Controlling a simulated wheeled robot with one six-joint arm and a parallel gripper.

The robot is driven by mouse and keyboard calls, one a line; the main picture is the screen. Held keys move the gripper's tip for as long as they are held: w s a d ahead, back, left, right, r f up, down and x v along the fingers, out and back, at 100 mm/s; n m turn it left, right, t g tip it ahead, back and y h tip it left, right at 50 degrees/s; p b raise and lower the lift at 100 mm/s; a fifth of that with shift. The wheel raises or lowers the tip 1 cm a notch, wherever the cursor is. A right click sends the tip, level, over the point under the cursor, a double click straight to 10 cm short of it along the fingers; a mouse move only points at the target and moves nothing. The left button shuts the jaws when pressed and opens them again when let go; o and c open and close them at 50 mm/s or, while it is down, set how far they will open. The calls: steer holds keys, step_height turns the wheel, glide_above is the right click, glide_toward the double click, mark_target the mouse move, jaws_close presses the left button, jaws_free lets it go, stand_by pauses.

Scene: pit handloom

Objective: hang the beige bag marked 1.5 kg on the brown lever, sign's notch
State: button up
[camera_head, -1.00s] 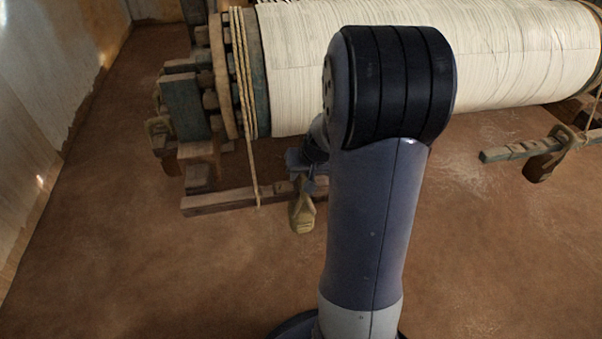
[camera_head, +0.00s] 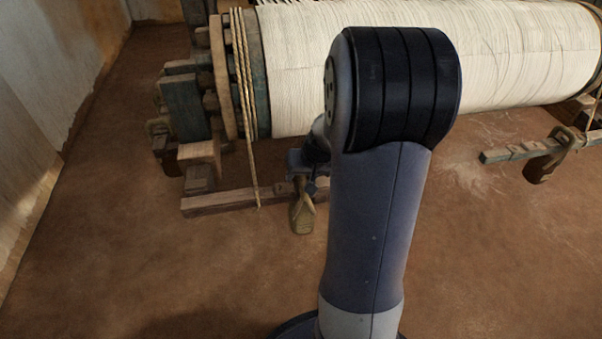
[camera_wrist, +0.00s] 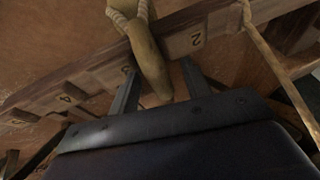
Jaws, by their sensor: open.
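A beige-olive bag (camera_head: 302,214) hangs at the right end of the brown lever (camera_head: 228,200), low in front of the loom. In the wrist view the bag (camera_wrist: 148,58), with a pale rope loop at its top, crosses the lever (camera_wrist: 90,72) between the figures 2 and 4. My gripper (camera_wrist: 160,88) is open, with one finger on each side of the bag's narrow end; I cannot tell whether they touch it. In the head view my arm hides most of the gripper. No weight mark is readable, and how the loop sits in a notch is unclear.
The cloth-wound beam (camera_head: 480,50) is behind my arm. A vertical rope (camera_head: 245,110) hangs left of the bag, close to the lever. Another bag (camera_head: 541,166) hangs on a greenish lever (camera_head: 500,153) at right. The floor in front is clear.

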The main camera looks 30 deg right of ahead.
steer(key=p+v, duration=0.2)
steer(key=v, duration=0.8)
steer(key=shift+r, duration=0.25)
steer(key=shift+w, duration=0.1)
steer(key=b+x, duration=0.2)
steer(key=x, duration=0.9)
steer(key=shift+f+b, duration=0.1)
steer(key=shift+b, duration=0.2)
steer(key=shift+r+p, duration=0.25)
steer(key=shift+p, duration=0.15)
